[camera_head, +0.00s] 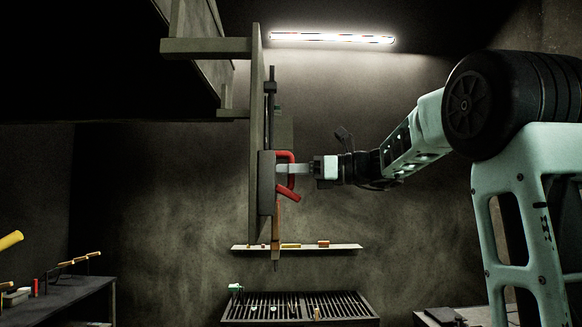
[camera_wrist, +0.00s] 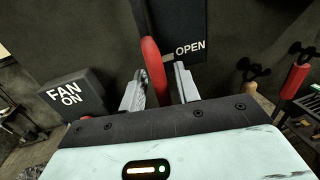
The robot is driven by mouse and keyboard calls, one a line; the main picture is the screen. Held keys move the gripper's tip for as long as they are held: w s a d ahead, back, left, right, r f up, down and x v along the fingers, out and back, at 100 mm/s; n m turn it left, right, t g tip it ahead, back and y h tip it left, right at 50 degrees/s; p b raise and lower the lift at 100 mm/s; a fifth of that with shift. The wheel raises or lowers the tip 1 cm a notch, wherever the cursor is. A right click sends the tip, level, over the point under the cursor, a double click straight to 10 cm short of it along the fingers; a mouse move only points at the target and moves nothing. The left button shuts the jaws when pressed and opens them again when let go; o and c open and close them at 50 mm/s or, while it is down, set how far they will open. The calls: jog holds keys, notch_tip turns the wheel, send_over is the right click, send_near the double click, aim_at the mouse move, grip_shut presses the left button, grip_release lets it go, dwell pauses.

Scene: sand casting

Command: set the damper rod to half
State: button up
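A red curved handle (camera_head: 292,184) stands out from a dark upright plate (camera_head: 266,185). A thin dark upright rod (camera_head: 271,85) shows above that plate; I cannot tell for sure how it joins the handle. My gripper (camera_head: 284,168) reaches in from the right, level with the handle. In the wrist view, the red handle (camera_wrist: 153,72) stands between the two fingers of my gripper (camera_wrist: 160,88). It is close to the left finger, with a gap to the right one, so the gripper looks open around it. An OPEN label (camera_wrist: 190,49) and a short pale mark show beside the handle.
A FAN ON box (camera_wrist: 71,98) is at the left in the wrist view. A narrow shelf (camera_head: 340,246) and a slatted grate (camera_head: 345,305) are below. A dark bench (camera_head: 95,291) with tools stands at lower left. A board structure (camera_head: 205,47) overhangs at upper left.

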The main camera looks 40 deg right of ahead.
grip_shut()
notch_tip(320, 180, up, 8)
jog(key=p, duration=0.5)
jog(key=shift+f, duration=0.3)
grip_release()
jog(key=shift+f, duration=0.1)
